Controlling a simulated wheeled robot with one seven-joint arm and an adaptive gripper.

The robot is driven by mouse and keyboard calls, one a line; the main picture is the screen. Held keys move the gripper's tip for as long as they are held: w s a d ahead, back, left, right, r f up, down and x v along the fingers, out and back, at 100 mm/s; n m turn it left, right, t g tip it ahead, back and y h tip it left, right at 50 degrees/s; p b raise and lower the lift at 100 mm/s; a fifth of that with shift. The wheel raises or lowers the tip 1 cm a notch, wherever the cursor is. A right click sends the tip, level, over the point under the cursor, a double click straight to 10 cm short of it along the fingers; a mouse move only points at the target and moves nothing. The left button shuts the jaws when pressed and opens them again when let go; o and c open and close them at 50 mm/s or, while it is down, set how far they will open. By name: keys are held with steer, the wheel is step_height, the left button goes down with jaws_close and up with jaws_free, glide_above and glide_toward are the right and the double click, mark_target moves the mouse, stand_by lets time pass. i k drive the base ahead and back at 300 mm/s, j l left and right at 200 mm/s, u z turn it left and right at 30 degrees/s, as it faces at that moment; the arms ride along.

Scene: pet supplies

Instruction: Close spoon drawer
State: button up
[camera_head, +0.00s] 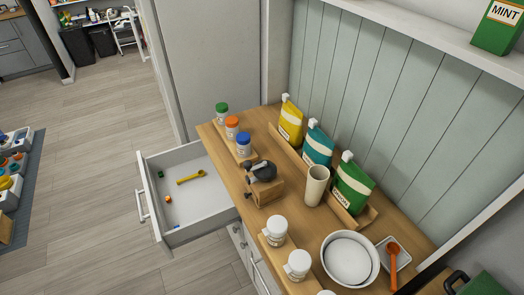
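The spoon drawer (205,217) is white and stands pulled out to the left from the wooden-topped counter. Its grey bar handle (141,205) is on the front panel at the left. Inside lie a yellow spoon (191,177) and several small coloured pieces, among them a green one (160,173) and an orange one (168,199). My gripper is not in this view, so its state does not show.
The counter top (223,160) holds lidded jars, pouches, a beige cup (316,186), a dark device (262,171) by a wooden block, and a white bowl (350,259). Floor (95,165) left of the drawer is clear. A mat with items (32,185) lies at far left.

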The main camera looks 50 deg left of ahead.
mark_target(201, 206)
steer(key=k+u, duration=0.15)
steer(key=k, duration=0.15)
steer(key=k+j+u, duration=0.2)
steer(key=u, duration=2.4)
steer(key=i+j+z, duration=0.55)
steer(key=l, duration=0.1)
